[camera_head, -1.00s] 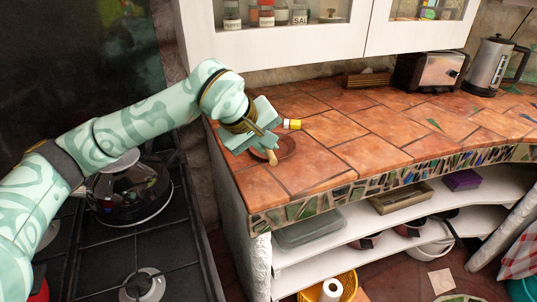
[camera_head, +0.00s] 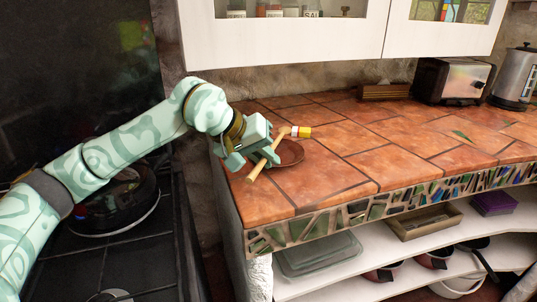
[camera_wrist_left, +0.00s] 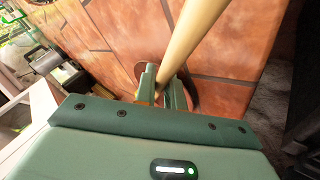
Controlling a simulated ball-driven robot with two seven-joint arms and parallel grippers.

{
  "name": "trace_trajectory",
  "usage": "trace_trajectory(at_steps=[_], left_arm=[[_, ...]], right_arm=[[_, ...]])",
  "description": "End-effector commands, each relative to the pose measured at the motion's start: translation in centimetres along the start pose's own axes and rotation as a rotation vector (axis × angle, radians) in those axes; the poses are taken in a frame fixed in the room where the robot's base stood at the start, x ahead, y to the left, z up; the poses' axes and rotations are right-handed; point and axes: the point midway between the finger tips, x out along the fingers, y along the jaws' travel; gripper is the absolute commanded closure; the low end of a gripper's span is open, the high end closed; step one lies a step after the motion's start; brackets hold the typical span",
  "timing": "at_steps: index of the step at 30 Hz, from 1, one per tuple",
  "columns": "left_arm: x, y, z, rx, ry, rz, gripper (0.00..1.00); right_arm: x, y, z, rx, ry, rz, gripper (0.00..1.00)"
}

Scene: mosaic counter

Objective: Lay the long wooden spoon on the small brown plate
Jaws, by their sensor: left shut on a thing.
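The long wooden spoon (camera_head: 256,170) is held by my left gripper (camera_head: 266,152). It slants across the jaws, its pale end pointing down and left toward the counter's near edge. It also shows large in the left wrist view (camera_wrist_left: 192,32), running up from between the fingers (camera_wrist_left: 160,90). The small brown plate (camera_head: 293,153) lies on the tiled counter, just right of and partly behind the gripper. In the left wrist view the plate (camera_wrist_left: 191,94) is partly hidden by the fingers and spoon. I cannot tell whether the spoon touches the plate. My right gripper is out of view.
A toaster (camera_head: 453,80), a kettle (camera_head: 514,77) and a wooden rack (camera_head: 386,91) stand farther back. The counter (camera_head: 390,155) is clear to the right. A hob is at left.

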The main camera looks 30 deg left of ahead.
Motion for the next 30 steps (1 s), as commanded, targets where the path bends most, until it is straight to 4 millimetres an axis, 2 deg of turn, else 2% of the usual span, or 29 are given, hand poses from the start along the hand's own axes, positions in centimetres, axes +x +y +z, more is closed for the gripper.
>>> trace_trajectory(at_steps=[30], left_arm=[[0.95,-0.71,0.51,-0.001,0.0,-0.001,1.0]], right_arm=[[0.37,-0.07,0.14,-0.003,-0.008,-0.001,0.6]])
